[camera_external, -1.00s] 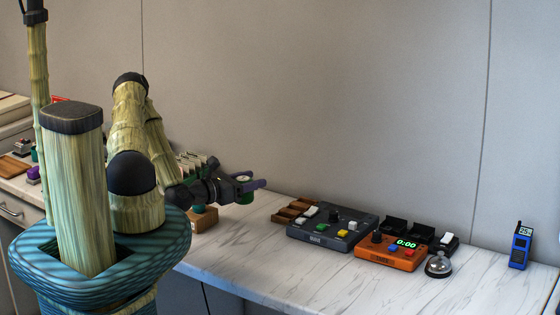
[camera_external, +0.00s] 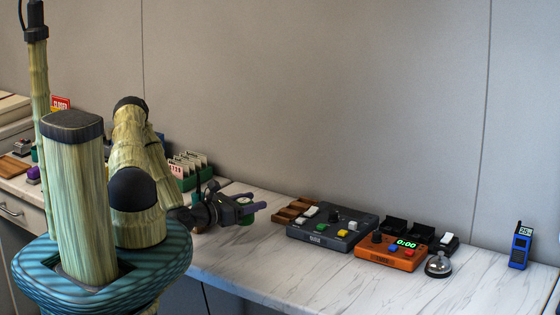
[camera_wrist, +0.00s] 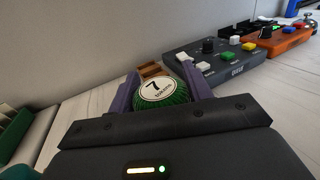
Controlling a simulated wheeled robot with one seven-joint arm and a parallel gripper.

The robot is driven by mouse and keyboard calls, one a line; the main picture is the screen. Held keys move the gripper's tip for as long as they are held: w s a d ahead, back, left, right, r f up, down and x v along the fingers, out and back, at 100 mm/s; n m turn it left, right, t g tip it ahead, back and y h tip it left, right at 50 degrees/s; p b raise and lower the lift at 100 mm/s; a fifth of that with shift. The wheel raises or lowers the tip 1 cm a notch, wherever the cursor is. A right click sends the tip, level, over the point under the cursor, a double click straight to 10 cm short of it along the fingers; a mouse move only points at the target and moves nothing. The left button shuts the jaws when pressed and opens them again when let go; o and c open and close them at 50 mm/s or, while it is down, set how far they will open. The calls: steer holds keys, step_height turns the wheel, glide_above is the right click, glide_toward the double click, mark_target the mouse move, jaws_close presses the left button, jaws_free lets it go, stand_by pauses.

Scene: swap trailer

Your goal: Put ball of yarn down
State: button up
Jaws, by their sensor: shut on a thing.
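A green ball of yarn (camera_wrist: 176,97) with a white label marked 7 sits between the purple fingers in the wrist view. My gripper (camera_wrist: 163,88) is shut on it. In the external view my gripper (camera_external: 254,203) is low over the marble counter, left of the grey control box, and a bit of the green yarn (camera_external: 246,220) shows below the fingers. I cannot tell whether the ball touches the counter.
A wooden tray (camera_external: 291,211) stands just ahead of my gripper, beside a grey control box (camera_external: 331,228) and an orange timer box (camera_external: 389,252). A silver bell (camera_external: 439,265) and blue device (camera_external: 520,247) stand right. A green card rack (camera_external: 188,174) is behind the arm.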

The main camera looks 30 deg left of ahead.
mark_target(250, 216)
steer(key=shift+f, duration=1.85)
steer(key=o, duration=1)
steer(key=shift+f, duration=0.15)
steer(key=v, duration=0.7)
steer(key=shift+s+a, duration=0.1)
steer(key=shift+s, duration=0.15)
